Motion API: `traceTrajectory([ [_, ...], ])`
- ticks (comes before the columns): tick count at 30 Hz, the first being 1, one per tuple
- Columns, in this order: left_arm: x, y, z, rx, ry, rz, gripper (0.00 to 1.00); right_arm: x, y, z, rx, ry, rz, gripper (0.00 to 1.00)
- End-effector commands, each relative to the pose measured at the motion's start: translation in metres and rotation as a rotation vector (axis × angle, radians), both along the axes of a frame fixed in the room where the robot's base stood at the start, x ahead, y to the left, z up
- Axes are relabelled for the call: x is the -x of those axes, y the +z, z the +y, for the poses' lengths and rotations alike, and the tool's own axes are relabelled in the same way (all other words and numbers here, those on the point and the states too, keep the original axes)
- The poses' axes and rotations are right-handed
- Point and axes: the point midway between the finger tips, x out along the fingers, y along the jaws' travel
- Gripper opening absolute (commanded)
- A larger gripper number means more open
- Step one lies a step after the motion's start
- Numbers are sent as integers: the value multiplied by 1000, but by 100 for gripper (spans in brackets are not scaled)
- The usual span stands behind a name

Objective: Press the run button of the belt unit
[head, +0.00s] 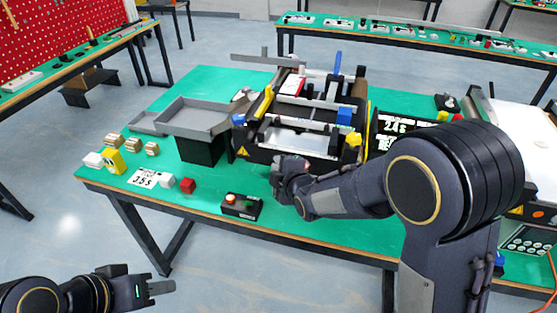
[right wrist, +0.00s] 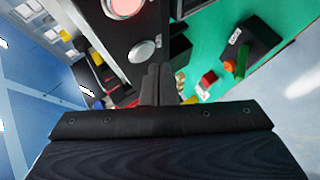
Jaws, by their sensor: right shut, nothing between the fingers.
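The belt unit (head: 300,140) stands on the green table, with a dark frame, a light belt and yellow and blue parts. My right gripper (head: 280,168) is at its front lower side, covering part of that face. In the right wrist view, its shut, empty fingers (right wrist: 156,84) point towards a dark panel (right wrist: 115,40). The panel carries a red lit round button (right wrist: 124,6) and a silver round button (right wrist: 143,50). The fingertips are just below the silver button in the picture; I cannot tell whether they touch. My left gripper (head: 162,287) is empty, off the table's front left; its jaw opening is unclear.
A small black box (head: 241,207) with an orange and a green button sits near the front edge. Grey trays (head: 200,117) stand left of the unit. Several small blocks and a white card (head: 143,178) lie at the left. A dark display (head: 395,128) stands right.

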Motion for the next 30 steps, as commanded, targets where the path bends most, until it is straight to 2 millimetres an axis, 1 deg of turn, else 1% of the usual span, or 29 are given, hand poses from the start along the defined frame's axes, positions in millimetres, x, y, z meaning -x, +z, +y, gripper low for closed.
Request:
traceTrajectory([
  [5,0,0,0,0,0,0,36,0,0,0,0,0,0,0],
  [14,0,-6,0,0,0,0,36,-8,0,-3,0,0,-1,0],
  [30,0,-7,0,0,0,0,36,-10,0,-3,0,0,-1,0],
])
